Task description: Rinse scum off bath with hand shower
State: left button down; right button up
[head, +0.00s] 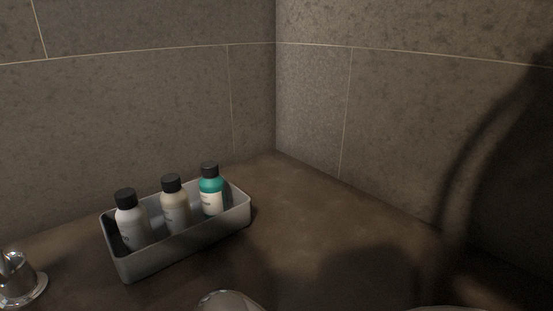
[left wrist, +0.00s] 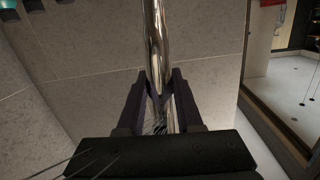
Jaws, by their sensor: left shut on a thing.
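In the left wrist view my left gripper (left wrist: 159,88) is shut on a shiny chrome tube, which looks like the hand shower's handle (left wrist: 157,38). The tube runs up out of the top of the picture, so its far end is hidden. Thin pale streaks, possibly water, show between the fingers and at the lower left. Neither gripper shows in the head view. I cannot make out the bath's inside or any scum in either view.
In the head view a grey tray (head: 190,243) with three bottles stands on a brown ledge (head: 310,215) in a tiled corner. A chrome fitting (head: 20,285) is at the far left. Rounded shiny metal (head: 229,301) shows at the bottom edge. The ledge right of the tray is clear.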

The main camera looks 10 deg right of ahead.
pick_arm(q)
jog(key=shift+w+a+r+h+p, duration=0.1)
jog(key=shift+w+a+h+p, duration=0.25)
jog(key=shift+p, duration=0.25)
jog(key=w+a+p, duration=0.1)
jog(key=w+a+h+p, duration=0.1)
jog(key=p, duration=0.1)
jog(key=shift+w+f+g, duration=0.35)
jog(key=shift+f+g, duration=0.05)
jog(key=shift+w+a+f+m+h+p, duration=0.25)
jog(key=shift+w+a+f+m+p, duration=0.1)
jog(key=shift+w+a+f, duration=0.1)
jog(key=shift+w+r, duration=0.1)
